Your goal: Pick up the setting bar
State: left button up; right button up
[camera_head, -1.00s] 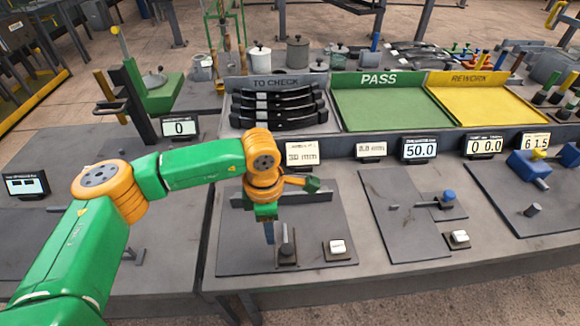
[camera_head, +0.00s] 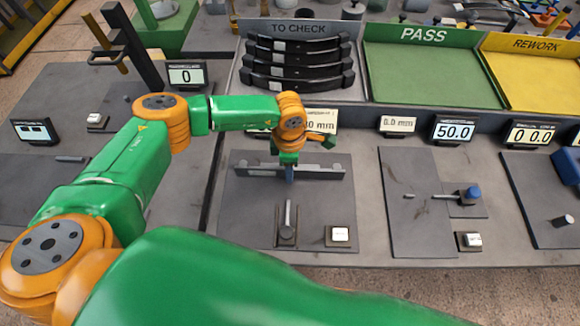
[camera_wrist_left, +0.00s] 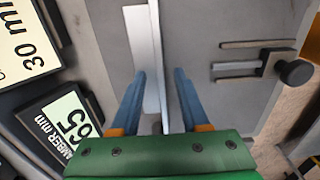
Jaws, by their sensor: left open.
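A long, thin grey bar (camera_head: 310,172), apparently the setting bar, lies crosswise at the back of a dark fixture plate (camera_head: 255,205) in the head view. My left gripper (camera_head: 289,174) points down over the middle of this bar. In the left wrist view, the blue fingers of my left gripper (camera_wrist_left: 159,82) are apart, one on each side of the bar's thin upright edge (camera_wrist_left: 154,30). A pale flat strip (camera_wrist_left: 141,45) runs beside that edge. Whether the fingers touch the bar cannot be told. My right gripper is not in view.
A lever clamp (camera_head: 287,222) and a white button box (camera_head: 339,236) stand on the plate's front part. Small displays (camera_head: 320,121) stand close behind the bar. The TO CHECK tray (camera_head: 350,38) holds several black springs. The PASS tray (camera_head: 425,80) is empty.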

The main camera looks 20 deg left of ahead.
pick_arm(q)
jog(key=shift+s+r, duration=0.1)
jog(key=shift+s, duration=0.05)
grip_shut()
dwell(1.2)
